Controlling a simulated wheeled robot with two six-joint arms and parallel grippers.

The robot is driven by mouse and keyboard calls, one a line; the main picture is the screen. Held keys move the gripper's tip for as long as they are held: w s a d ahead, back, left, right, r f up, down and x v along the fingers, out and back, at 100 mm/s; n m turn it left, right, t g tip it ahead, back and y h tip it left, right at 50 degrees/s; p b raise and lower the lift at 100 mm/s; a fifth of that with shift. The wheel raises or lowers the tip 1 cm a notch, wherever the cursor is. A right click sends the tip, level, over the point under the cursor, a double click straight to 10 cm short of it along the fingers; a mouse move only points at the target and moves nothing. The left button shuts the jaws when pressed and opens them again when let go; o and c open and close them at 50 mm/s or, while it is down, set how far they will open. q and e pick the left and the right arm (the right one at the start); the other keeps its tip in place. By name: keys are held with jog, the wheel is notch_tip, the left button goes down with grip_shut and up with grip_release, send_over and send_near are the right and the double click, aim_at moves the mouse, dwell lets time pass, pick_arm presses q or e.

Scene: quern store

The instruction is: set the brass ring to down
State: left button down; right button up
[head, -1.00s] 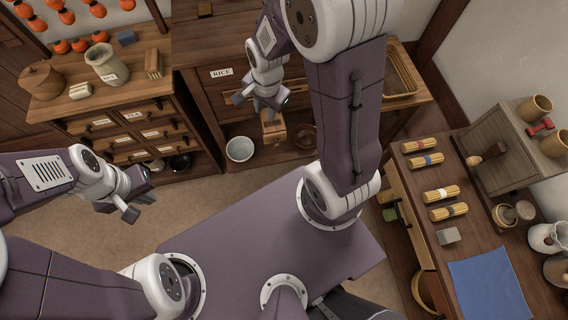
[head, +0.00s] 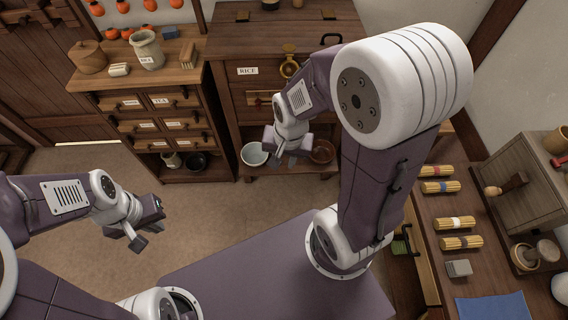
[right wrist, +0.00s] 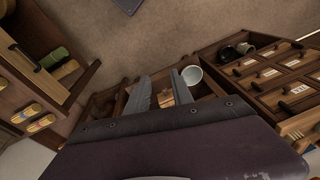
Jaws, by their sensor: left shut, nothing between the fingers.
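A brass ring-shaped fitting (head: 289,67) is on the front of the dark wood chest (head: 225,60), right of its RICE label. A round brass piece sits just above it; I cannot tell exactly how the ring is set. My right gripper (head: 287,156) is in front of the chest's low shelf, below and apart from the ring. In the right wrist view its two fingers (right wrist: 162,88) stand apart with nothing held. My left gripper (head: 132,238) is shut and empty over the floor at the left, far from the ring.
A pale bowl (head: 254,154) and a brown bowl (head: 322,151) stand on the low shelf near my right gripper. A wooden item (right wrist: 166,98) shows beyond its fingers. A labelled drawer cabinet (head: 150,105) stands left. A counter (head: 425,215) with noodle-like bundles is right.

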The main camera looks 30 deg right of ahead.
jog(key=c, duration=0.3)
jog(key=shift+w+m, duration=0.3)
jog(key=shift+m, duration=0.2)
grip_shut()
jog(key=w+d+r+m+t+b, duration=0.25)
jog(key=w+m+t, duration=0.2)
jog(key=w, duration=0.25)
jog(key=w+d+r+m+t+b, duration=0.1)
jog(key=w+r+m+t+b, duration=0.1)
jog(key=w+r+m+t, duration=0.25)
jog(key=m+t+h, duration=0.2)
jog(key=m, duration=0.2)
send_near(291, 81)
jog(key=b+x, duration=0.2)
jog(key=x, duration=0.5)
